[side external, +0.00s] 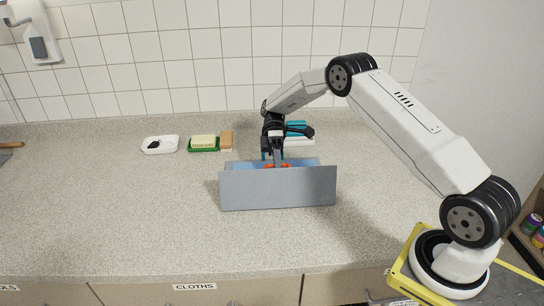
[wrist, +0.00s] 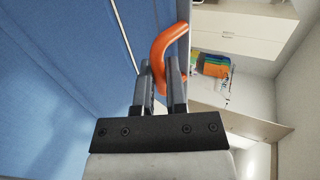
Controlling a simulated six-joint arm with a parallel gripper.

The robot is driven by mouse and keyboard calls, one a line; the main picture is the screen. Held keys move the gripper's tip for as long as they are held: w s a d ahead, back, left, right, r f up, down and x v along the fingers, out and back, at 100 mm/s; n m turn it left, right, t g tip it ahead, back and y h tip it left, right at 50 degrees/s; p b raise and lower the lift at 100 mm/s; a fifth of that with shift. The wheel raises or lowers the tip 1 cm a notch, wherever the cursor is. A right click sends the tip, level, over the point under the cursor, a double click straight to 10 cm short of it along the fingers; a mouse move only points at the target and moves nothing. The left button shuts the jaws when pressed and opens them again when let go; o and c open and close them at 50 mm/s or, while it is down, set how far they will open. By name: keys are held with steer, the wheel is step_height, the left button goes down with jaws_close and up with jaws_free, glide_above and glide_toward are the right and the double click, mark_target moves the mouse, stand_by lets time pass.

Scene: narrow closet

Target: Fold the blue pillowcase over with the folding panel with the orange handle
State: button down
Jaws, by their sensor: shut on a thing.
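The folding panel (side external: 278,190) stands raised, close to upright, on the counter, its plain grey face toward the side camera. The blue pillowcase (side external: 240,165) shows only as a strip behind the panel's top edge; the panel hides the rest. In the wrist view, blue cloth (wrist: 60,90) fills the left side. The orange handle (wrist: 166,45) rises at the panel's edge, and also shows as a small patch in the side view (side external: 276,166). My gripper (wrist: 161,75) is shut on the handle, pointing down behind the panel's top edge in the side view.
A white dish (side external: 151,150) with a dark item, a green tray (side external: 205,150) with a yellowish block, and a wooden block (side external: 226,138) stand at the back left. A teal item (side external: 297,127) sits behind my gripper. The counter (side external: 120,215) is clear at left and front.

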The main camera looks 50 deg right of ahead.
steer(key=shift+f, duration=0.4)
steer(key=c, duration=0.7)
jaws_free()
steer(key=shift+d, duration=0.1)
steer(key=shift+o, duration=0.2)
steer(key=shift+r, duration=0.2)
steer(key=shift+w+r, duration=0.1)
steer(key=shift+r, duration=0.3)
steer(key=s+r, duration=0.1)
steer(key=r, duration=0.1)
steer(key=s+r, duration=0.2)
steer(key=r, duration=0.1)
steer(key=s+r, duration=0.2)
steer(key=r, duration=0.1)
steer(key=shift+a, duration=0.25)
steer(key=s+a+r, duration=0.1)
steer(key=s+r, duration=0.3)
steer(key=s, duration=0.5)
